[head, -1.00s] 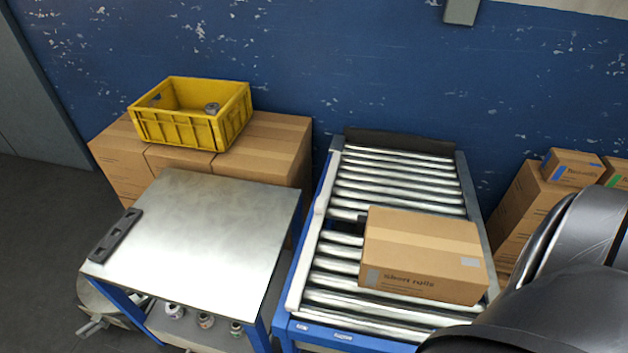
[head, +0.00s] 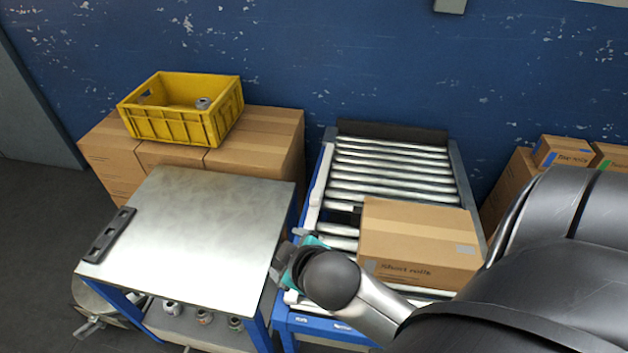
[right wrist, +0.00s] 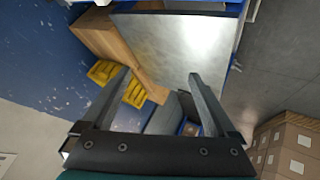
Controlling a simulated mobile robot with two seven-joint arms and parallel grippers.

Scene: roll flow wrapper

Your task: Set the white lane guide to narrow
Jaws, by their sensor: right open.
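The white lane guide (head: 316,190) is a long pale rail along the left side of the roller conveyor (head: 395,171) in the head view. Its nearer part is partly hidden behind my right arm. My right gripper (head: 284,262) is beside the conveyor's left edge, by the right side of the metal table. In the right wrist view, its two fingers (right wrist: 160,78) are apart with nothing between them. I cannot tell whether it touches the guide. A cardboard box (head: 420,240) marked "Short rolls" lies on the rollers, right of the guide. My left gripper is not in view.
The metal-topped table (head: 195,235) stands left of the conveyor, with a dark slotted bar (head: 109,235) on its left edge. A yellow crate (head: 180,125) sits on cardboard boxes (head: 255,140) behind it. More cartons (head: 560,150) stand at the right.

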